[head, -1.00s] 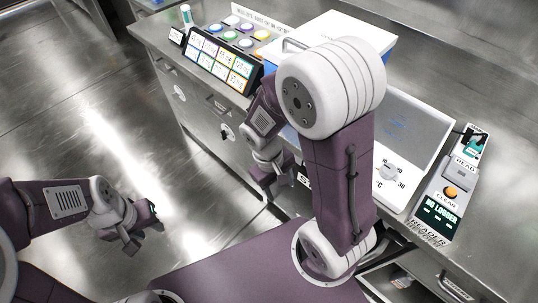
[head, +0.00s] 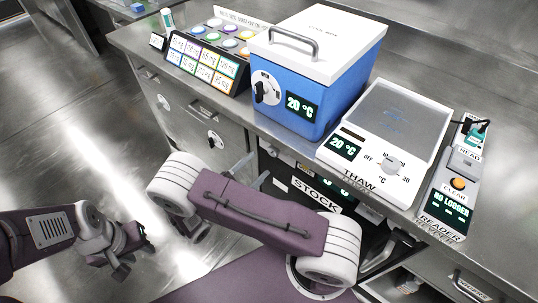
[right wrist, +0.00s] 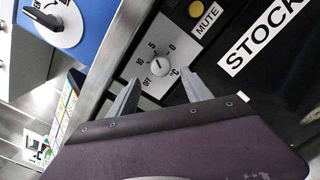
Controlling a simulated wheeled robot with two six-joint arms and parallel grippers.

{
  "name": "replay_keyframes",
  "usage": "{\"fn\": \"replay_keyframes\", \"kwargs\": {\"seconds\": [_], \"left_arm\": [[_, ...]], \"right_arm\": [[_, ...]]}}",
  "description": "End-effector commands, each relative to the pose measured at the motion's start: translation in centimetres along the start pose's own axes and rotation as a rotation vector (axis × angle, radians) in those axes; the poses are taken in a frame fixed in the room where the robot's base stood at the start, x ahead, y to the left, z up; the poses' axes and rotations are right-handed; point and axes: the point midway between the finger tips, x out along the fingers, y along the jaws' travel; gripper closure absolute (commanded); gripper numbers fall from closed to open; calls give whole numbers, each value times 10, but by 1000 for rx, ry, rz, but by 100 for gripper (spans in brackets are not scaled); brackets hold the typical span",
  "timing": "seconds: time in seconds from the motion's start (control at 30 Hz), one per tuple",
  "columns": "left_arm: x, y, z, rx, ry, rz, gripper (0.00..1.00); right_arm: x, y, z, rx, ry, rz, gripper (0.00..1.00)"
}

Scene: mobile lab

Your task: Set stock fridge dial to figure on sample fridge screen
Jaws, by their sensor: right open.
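The stock fridge (head: 315,194) is under the counter with a white STOCK label, which also shows in the right wrist view (right wrist: 262,38). Its white dial (right wrist: 158,83) has a scale with OFF, 10, 5 and 0; its exact setting is too small to tell. My right gripper (right wrist: 161,80) is open, its fingers either side of the dial in that view; I cannot tell whether they touch it. In the head view my right arm hides this dial, and green screen digits by the label are partly covered. No screen is identifiable as the sample fridge's. My left gripper (head: 130,262) is open and empty over the floor.
On the counter are a blue cool box (head: 309,72) reading 20 °C, a thaw plate (head: 400,115) reading 20 °C and a logger reader (head: 452,190). A yellow MUTE button (right wrist: 196,9) is near the stock dial. An open drawer (head: 410,284) is at lower right.

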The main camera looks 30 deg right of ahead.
Motion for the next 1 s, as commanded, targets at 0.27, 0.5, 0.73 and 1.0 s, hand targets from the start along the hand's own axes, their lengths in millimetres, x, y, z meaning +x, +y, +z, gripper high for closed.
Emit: {"fn": "replay_keyframes", "kwargs": {"seconds": [0.27, 0.5, 0.73, 1.0], "left_arm": [[9, 0, 1, 0, 0, 0, 64], [10, 0, 1, 0, 0, 0, 64], [10, 0, 1, 0, 0, 0, 64], [9, 0, 1, 0, 0, 0, 64]], "right_arm": [[55, -2, 0, -2, -3, -6, 43], [68, -1, 0, -1, 0, -3, 43], [67, -1, 0, -2, -1, -3, 65], [67, -1, 0, -5, -1, -4, 100]]}}
